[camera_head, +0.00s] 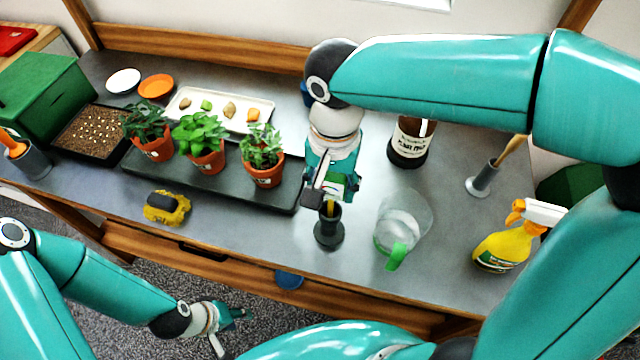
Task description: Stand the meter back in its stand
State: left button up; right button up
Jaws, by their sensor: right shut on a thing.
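My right gripper (328,190) is in the middle of the bench, pointing down and shut on the meter (330,208). Only a small yellowish part of the meter shows below the fingers; the rest is hidden by the gripper. A dark round stand (329,236) with an upright tube is directly below the fingers. The meter's lower part shows at the tube's mouth; I cannot tell how deep it goes in. My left gripper (231,329) is open and empty, low in front of the bench, away from the stand.
A clear jug with a green handle (396,257) is close right of the stand. A black tray (225,187) with potted plants is to the left. A brown bottle (409,145) and yellow spray bottle (503,248) stand to the right.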

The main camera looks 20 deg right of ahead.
aim_at(330, 203)
jog(key=shift+f, duration=0.2)
jog(key=shift+f+b, duration=0.35)
jog(key=shift+b, duration=0.1)
jog(key=shift+f, duration=0.3)
jog(key=shift+f+b, duration=0.35)
jog(key=shift+b, duration=0.15)
jog(key=shift+f, duration=0.15)
dwell(0.5)
jog(key=shift+f+b, duration=0.45)
jog(key=shift+b, duration=0.05)
jog(key=shift+f, duration=0.2)
jog(key=shift+f+b, duration=0.4)
jog(key=shift+b, duration=0.1)
jog(key=shift+f+b, duration=0.4)
jog(key=shift+f, duration=0.05)
dwell(0.6)
